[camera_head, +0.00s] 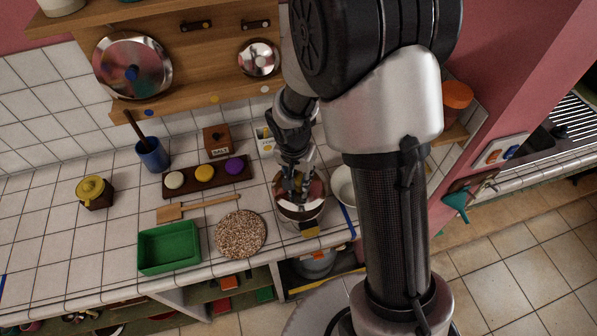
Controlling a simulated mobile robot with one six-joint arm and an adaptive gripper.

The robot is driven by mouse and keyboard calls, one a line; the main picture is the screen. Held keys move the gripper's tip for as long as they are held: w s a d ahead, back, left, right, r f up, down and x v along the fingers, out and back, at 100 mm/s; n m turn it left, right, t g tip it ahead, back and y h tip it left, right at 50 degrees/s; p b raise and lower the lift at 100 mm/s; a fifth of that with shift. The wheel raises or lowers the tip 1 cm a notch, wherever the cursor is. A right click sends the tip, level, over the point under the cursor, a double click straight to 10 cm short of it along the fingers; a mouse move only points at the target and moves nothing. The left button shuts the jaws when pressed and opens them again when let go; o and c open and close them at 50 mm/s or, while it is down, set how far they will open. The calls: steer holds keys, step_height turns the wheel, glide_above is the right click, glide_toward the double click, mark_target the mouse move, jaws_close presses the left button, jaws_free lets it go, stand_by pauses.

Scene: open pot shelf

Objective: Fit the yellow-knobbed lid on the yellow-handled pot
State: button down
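The pot (297,219) is shiny metal with a yellow handle (310,232) facing the front; it stands near the counter's front edge at the right. A shiny round surface with pink reflections (316,190) shows at the pot's mouth under my gripper. It looks like a lid, but its yellow knob is not visible, and I cannot tell whether it sits on the rim or is just above it. My gripper (297,190) points down over the middle of the pot's mouth. Its fingertips are too small and dark to tell whether they are open or shut on a knob.
A blue-knobbed lid (132,73) and a smaller lid (259,58) hang on the wooden rack (190,72); the place above its yellow dot (214,99) is bare. A white bowl (344,186) stands close right of the pot, a speckled round mat (240,234) left, and a green tray (169,246) farther left.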

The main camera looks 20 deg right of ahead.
mark_target(299, 187)
steer(key=shift+f+b, duration=1.65)
steer(key=shift+f, duration=0.9)
steer(key=shift+f+b, duration=0.55)
steer(key=shift+b, duration=0.1)
steer(key=shift+f+b, duration=0.2)
steer(key=shift+b, duration=0.2)
steer(key=shift+s+f, duration=0.15)
steer(key=c, duration=1.2)
jaws_free()
steer(key=r, duration=0.7)
steer(key=s+a+r, duration=0.1)
steer(key=r, duration=0.2)
steer(key=shift+r, duration=0.25)
steer(key=shift+s+r, duration=0.15)
steer(key=shift+r, duration=0.55)
